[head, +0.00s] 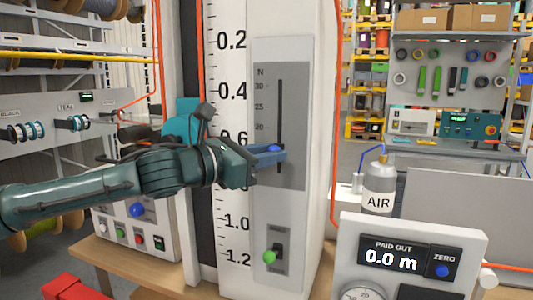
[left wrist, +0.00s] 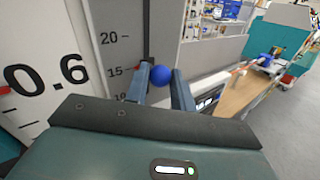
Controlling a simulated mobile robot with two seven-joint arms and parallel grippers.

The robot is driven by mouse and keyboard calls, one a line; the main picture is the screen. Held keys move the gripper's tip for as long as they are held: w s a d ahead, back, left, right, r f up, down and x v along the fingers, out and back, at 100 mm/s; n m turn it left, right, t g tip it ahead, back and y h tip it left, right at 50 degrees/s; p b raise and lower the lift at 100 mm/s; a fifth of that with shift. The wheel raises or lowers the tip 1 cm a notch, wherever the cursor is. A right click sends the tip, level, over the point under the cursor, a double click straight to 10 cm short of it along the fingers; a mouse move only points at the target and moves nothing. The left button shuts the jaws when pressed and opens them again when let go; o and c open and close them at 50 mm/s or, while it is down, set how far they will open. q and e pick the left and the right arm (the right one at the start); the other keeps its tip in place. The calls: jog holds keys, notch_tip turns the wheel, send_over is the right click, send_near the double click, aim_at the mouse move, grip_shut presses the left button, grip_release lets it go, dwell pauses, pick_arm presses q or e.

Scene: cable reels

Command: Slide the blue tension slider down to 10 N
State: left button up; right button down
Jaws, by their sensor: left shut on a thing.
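The tension panel (head: 293,175) is a grey plate with a vertical dark slot (head: 280,105) and an N scale; 30 and 20 are readable in the head view. The blue slider knob (left wrist: 161,75) shows as a round ball between my left gripper's fingers in the left wrist view. There the 20 and 15 labels show beside it, and it sits close to the 15 mark. My left gripper (head: 276,153) is shut on the knob, reaching in from the left and covering the lower slot and scale in the head view. My right gripper is not in view.
A green-knobbed lever (head: 269,256) is below on the same column. A white ruler strip (head: 230,205) stands to the left. A paid-out display box (head: 405,255) reads 0.0 m, with an AIR bottle (head: 379,190) behind. A cable rack (head: 50,125) is at left.

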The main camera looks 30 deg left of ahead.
pick_arm(q)
grip_shut()
